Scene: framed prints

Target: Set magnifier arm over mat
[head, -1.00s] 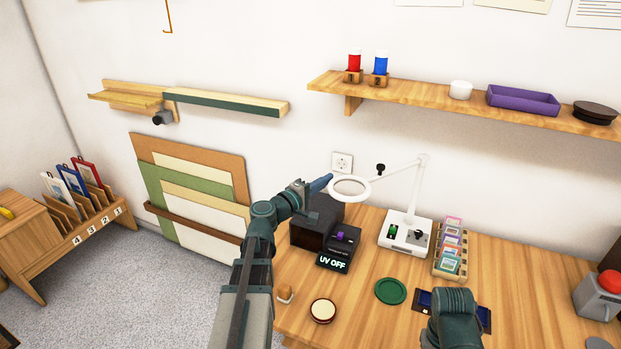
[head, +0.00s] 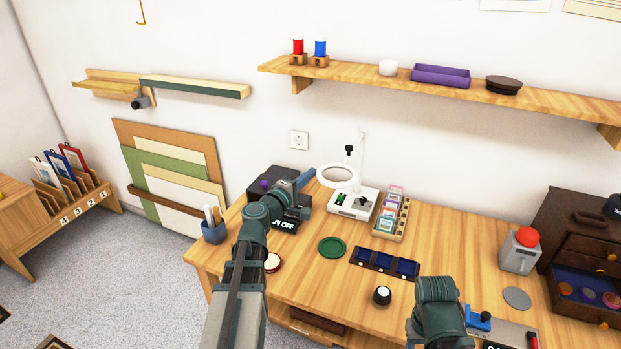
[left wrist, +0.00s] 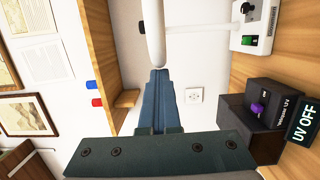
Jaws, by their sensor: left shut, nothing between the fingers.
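The magnifier is a white ring lens (head: 338,187) on a thin white arm, rising from a white base (head: 345,209) with a green switch. The ring hangs in front of its post, left of and above the base. A green round mat (head: 332,247) lies on the table, nearer to me than the base. My left gripper (head: 310,174) is shut and empty, its tips at the ring's left edge. In the left wrist view the shut fingers (left wrist: 160,76) point at the white ring (left wrist: 154,35); I cannot tell if they touch. My right arm shows at lower right, its gripper hidden.
A dark box with a UV OFF sign (head: 283,225) stands under my left arm. A wooden shelf (head: 440,92) runs above.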

